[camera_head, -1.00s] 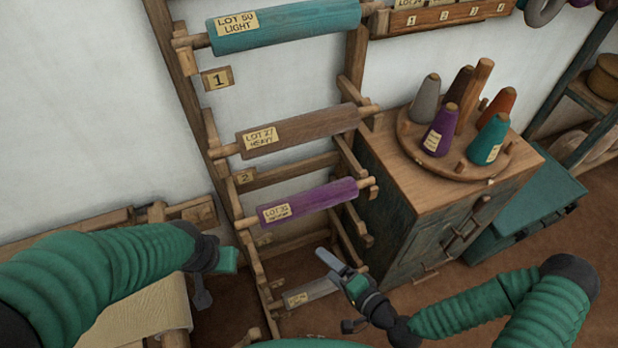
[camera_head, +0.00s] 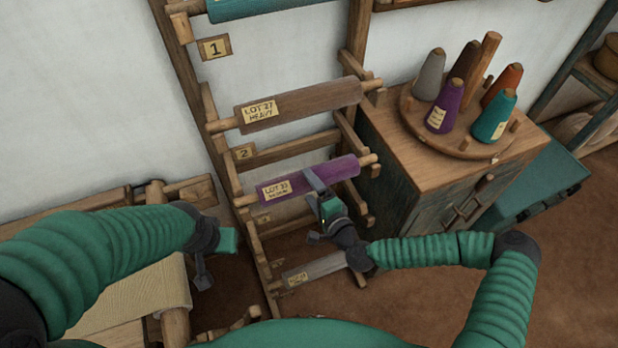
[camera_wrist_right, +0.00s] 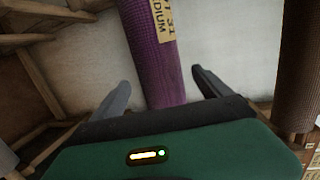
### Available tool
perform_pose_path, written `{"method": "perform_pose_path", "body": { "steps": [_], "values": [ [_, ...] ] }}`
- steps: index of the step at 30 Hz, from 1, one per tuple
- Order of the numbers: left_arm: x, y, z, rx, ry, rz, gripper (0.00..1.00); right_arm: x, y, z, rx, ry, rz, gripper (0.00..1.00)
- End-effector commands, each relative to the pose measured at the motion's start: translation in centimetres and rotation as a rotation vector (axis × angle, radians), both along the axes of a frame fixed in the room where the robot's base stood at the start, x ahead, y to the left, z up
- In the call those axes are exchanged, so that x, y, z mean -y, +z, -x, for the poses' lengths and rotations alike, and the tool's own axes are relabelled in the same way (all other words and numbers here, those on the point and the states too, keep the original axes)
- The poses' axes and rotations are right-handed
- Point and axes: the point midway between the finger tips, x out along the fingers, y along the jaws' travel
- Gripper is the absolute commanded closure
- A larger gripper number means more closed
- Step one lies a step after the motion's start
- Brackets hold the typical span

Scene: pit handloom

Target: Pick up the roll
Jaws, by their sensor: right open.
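A brown roll (camera_head: 315,101) marked LOT 27 HEAVY is above, a teal roll (camera_head: 290,6) higher, cut off by the frame, and a pale grey roll (camera_head: 316,269) below. My left gripper (camera_head: 217,258) is at the left, its jaws unclear.
The wooden rack (camera_head: 213,120) leans by the white wall. To its right a cabinet (camera_head: 392,170) carries a round stand (camera_head: 420,130) with several yarn cones. A wooden frame with pale cloth (camera_head: 130,300) is at lower left. Brown floor is open at lower right.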

Motion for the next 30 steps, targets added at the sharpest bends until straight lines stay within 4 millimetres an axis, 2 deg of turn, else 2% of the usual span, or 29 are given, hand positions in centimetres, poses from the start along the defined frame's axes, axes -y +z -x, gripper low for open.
{"method": "perform_pose_path", "body": {
  "steps": [4,11,30],
  "values": [
    [0.0,0.2,0.0,0.000,0.000,0.000,1.00,-1.0,-0.3,-1.6,0.000,0.002,0.000,0.12],
    [0.0,0.2,0.0,0.000,0.000,0.000,1.00,-1.0,-0.4,-1.7,0.000,0.002,0.000,0.13],
    [0.0,0.2,0.0,0.000,0.000,0.000,1.00,-1.0,-0.5,-1.7,-0.003,0.001,0.001,0.97]
  ]
}}
